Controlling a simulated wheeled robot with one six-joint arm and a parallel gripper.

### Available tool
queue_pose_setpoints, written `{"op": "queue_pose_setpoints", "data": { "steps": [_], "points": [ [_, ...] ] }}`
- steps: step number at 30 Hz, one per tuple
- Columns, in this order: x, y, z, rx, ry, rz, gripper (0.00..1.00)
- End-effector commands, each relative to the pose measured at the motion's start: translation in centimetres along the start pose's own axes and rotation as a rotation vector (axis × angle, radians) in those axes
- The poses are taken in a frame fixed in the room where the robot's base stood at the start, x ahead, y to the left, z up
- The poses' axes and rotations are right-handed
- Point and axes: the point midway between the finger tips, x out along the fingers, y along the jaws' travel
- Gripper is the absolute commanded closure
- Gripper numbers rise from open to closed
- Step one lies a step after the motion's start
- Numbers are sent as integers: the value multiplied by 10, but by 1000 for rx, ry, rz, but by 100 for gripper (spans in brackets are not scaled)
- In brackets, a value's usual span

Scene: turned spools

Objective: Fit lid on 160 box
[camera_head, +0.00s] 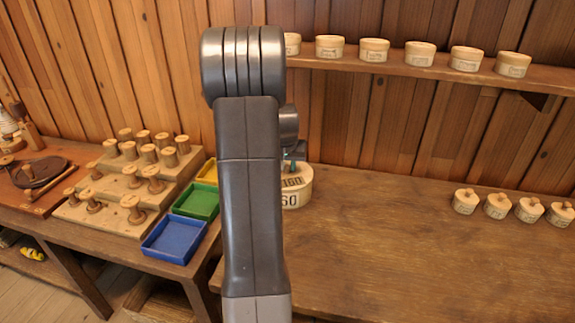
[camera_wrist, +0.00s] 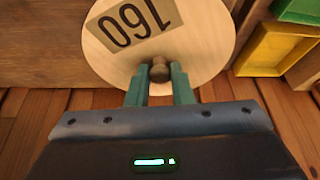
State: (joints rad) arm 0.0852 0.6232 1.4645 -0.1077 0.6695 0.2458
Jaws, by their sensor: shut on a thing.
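A round pale wooden lid marked 160 (camera_wrist: 185,22) fills the top middle of the wrist view, with a small turned knob (camera_wrist: 159,70). My gripper (camera_wrist: 160,80) is shut on this knob with its green fingers on either side. In the head view the lid (camera_head: 296,180) shows just right of my arm, over a round pale box marked 60 at its visible part (camera_head: 295,199). My arm hides the left of both. Whether the lid is seated on the box or held just above it I cannot tell.
A shelf (camera_head: 430,68) above holds several small round boxes. Several knobbed boxes (camera_head: 497,206) stand at the right of the bench (camera_head: 400,250), whose middle is clear. Blue (camera_head: 172,238), green (camera_head: 196,201) and yellow (camera_head: 208,171) trays and a stepped spool rack (camera_head: 110,205) are at left.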

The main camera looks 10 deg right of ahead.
Motion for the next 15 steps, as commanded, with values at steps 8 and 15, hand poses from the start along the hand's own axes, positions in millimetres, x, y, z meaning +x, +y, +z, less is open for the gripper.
{"op": "queue_pose_setpoints", "data": {
  "steps": [8,15],
  "points": [
    [0,0,0,0,1,0,100],
    [0,0,0,0,1,0,54]
  ]
}}
